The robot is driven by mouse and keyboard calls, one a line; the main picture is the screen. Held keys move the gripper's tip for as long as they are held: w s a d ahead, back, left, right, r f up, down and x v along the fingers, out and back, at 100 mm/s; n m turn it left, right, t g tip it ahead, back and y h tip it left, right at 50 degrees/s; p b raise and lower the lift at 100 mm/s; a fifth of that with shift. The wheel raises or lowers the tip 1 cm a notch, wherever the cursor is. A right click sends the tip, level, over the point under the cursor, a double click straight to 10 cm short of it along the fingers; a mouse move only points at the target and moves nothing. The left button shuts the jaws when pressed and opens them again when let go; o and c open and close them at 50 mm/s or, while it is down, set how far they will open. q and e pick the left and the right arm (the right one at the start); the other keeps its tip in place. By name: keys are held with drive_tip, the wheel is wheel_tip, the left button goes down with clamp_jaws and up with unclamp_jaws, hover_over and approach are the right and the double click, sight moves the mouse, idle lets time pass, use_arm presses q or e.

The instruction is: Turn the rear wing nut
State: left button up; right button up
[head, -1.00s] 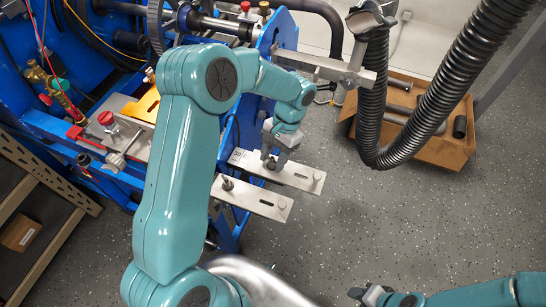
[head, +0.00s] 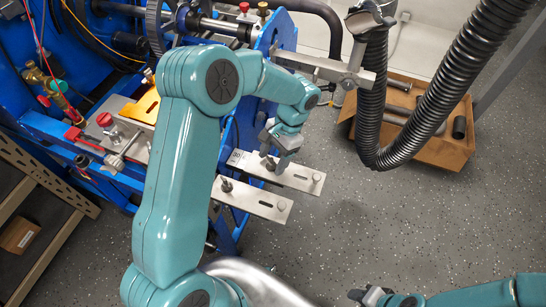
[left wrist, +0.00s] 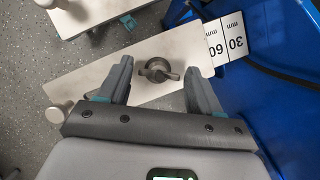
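The rear wing nut (left wrist: 158,70) is a dark metal nut with wings on the rear steel plate (left wrist: 85,88). In the head view this plate (head: 303,178) lies behind the front plate (head: 255,202), which bears its own dark wing nut (head: 226,185). My left gripper (head: 272,150) is just over the rear plate. In the left wrist view my left gripper (left wrist: 158,76) is open, with one finger either side of the rear nut and a gap on both sides. Whether the fingertips reach its height is unclear. My right gripper (head: 360,294) is far off, low at the right.
The plates stick out from a blue engine stand (head: 283,32). Labels reading 30 mm and 60 mm (left wrist: 226,38) sit by the rear plate. A black ribbed hose (head: 370,110) and a brown box (head: 455,150) stand at the right. The floor (head: 370,215) is clear.

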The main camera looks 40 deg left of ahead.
idle(0.3)
use_arm(q)
drive_tip(key=v, duration=1.6)
drive_tip(key=shift+r, duration=0.1)
